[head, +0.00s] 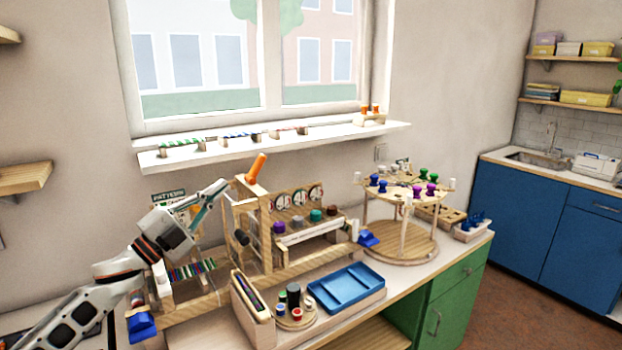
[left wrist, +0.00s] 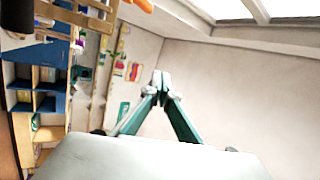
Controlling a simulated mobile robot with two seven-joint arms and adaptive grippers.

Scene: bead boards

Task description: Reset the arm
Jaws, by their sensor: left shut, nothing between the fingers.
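My left arm comes in from the left in the head view. Its gripper (head: 214,192) is raised above the left part of the workbench, pointing up and to the right. In the left wrist view the green fingers of this gripper (left wrist: 160,80) meet at their tips, with nothing between them. In the head view the fingertips appear just left of a wooden frame with an orange handle (head: 256,168); I cannot tell how far apart they are in depth. My right gripper is not in view.
A blue tray (head: 346,288) lies at the bench front. A round two-tier stand (head: 400,250) with coloured knobs stands to the right. A wooden rack of coloured spools (head: 305,226) is in the middle. A window sill (head: 270,142) juts out behind.

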